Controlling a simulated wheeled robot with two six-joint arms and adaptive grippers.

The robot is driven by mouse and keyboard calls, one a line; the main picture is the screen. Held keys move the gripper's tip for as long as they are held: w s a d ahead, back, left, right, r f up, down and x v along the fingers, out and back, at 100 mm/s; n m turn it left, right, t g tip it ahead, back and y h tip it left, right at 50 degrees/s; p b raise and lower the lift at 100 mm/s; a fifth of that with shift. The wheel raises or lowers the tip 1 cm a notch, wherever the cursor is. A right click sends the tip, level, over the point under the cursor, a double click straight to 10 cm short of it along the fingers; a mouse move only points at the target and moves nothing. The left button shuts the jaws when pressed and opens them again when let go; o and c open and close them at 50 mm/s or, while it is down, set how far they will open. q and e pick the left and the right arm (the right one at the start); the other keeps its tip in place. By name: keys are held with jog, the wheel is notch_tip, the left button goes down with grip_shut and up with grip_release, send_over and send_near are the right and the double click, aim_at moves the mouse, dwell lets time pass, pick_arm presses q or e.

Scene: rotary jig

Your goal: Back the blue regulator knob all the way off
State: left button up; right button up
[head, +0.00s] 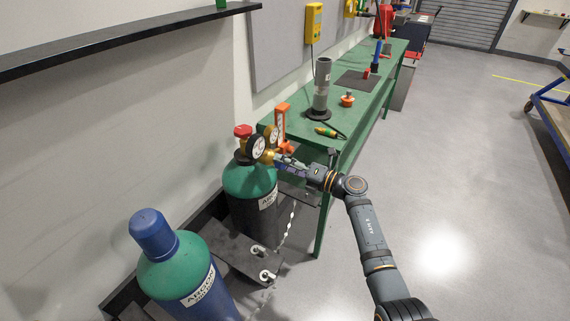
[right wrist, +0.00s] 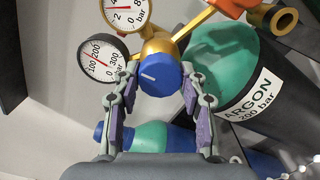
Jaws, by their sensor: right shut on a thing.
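The blue regulator knob (right wrist: 160,77) faces the right wrist camera, with a short white line on its face. It sits on the brass regulator body (right wrist: 157,45), which also shows in the head view (head: 267,156). My right gripper (head: 282,162) is at the knob's side of the regulator, its two fingers shut on the knob from either side in the wrist view. Two round gauges, an upper one (right wrist: 126,12) and a lower one (right wrist: 102,57), are beside the body. The regulator is on the green argon cylinder (head: 250,187). My left gripper is out of view.
A capped blue and green cylinder (head: 187,265) stands in front. A red valve handwheel (head: 243,131) tops the argon cylinder. The green workbench (head: 283,123) is close behind my gripper.

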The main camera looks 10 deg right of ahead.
jog(key=o, duration=1.1)
jog(key=shift+o, duration=0.2)
jog(key=shift+d, duration=0.1)
jog(key=v, duration=1.2)
jog(key=shift+f, duration=0.1)
